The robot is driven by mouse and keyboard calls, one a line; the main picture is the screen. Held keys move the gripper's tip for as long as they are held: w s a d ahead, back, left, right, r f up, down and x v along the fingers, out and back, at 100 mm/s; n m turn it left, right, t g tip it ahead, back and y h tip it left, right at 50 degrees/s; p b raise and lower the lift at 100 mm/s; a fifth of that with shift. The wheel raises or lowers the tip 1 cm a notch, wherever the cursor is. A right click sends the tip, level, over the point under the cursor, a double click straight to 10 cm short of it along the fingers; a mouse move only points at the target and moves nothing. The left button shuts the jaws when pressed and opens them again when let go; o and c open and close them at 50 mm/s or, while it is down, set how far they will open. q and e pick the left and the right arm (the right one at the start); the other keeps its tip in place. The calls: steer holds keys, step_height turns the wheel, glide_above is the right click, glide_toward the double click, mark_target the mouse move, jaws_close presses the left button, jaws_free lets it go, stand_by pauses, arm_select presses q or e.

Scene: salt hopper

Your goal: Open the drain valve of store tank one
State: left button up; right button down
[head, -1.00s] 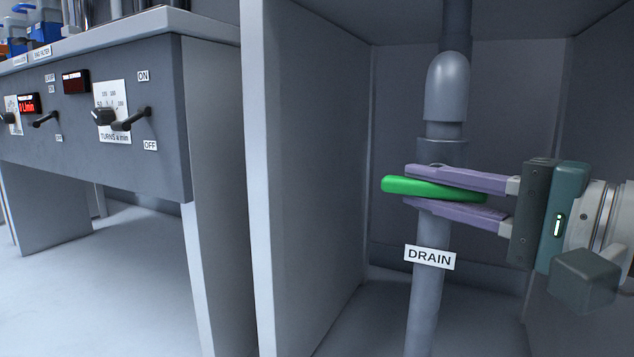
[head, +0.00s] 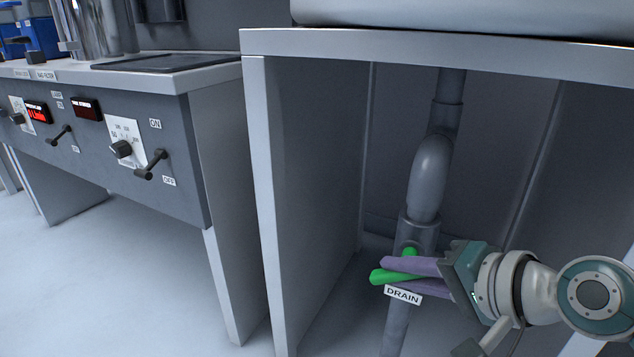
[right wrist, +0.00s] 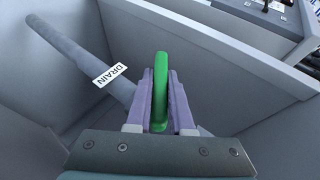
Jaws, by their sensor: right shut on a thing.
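The green drain valve handle (head: 392,276) is on the grey vertical drain pipe (head: 428,180) inside the open cabinet, just above the white DRAIN label (head: 403,294). Part of the green shows at the pipe, and a green end sticks out left of my fingers. My right gripper (head: 412,276) comes in from the right and is shut on the handle, its purple fingers above and below it. In the right wrist view the handle (right wrist: 160,85) lies between the fingers, with the DRAIN label to the left. My left gripper is not in view.
The cabinet's left wall (head: 265,200) and the white top edge (head: 400,42) frame the space around the pipe. To the left stands a control panel (head: 100,150) with dials, levers and red displays. Open floor (head: 120,270) lies below the panel.

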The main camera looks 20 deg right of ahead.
steer(key=g+h+p, duration=0.1)
steer(key=g+p, duration=0.1)
steer(key=p, duration=0.3)
steer(key=r+n+g+h+p, duration=0.1)
steer(key=g+p, duration=0.1)
steer(key=p, duration=0.3)
steer(key=shift+w+a+h, duration=0.15)
steer(key=shift+h, duration=0.25)
steer(key=shift+f+g+p, duration=0.15)
steer(key=shift+g+p, duration=0.15)
steer(key=shift+p, duration=0.05)
steer(key=shift+f+n+g+h, duration=0.25)
steer(key=shift+n+g+h, duration=0.05)
steer(key=shift+g+h, duration=0.4)
steer(key=shift+f+n+g+h+b, duration=0.2)
steer(key=shift+n+g+h+b, duration=0.1)
steer(key=shift+g+h+b, duration=0.5)
steer(key=shift+s, duration=0.2)
steer(key=shift+s+g, duration=0.1)
steer(key=shift+g, duration=0.3)
steer(key=c, duration=0.8)
jaws_free()
steer(key=shift+r, duration=0.1)
steer(key=shift+h, duration=0.3)
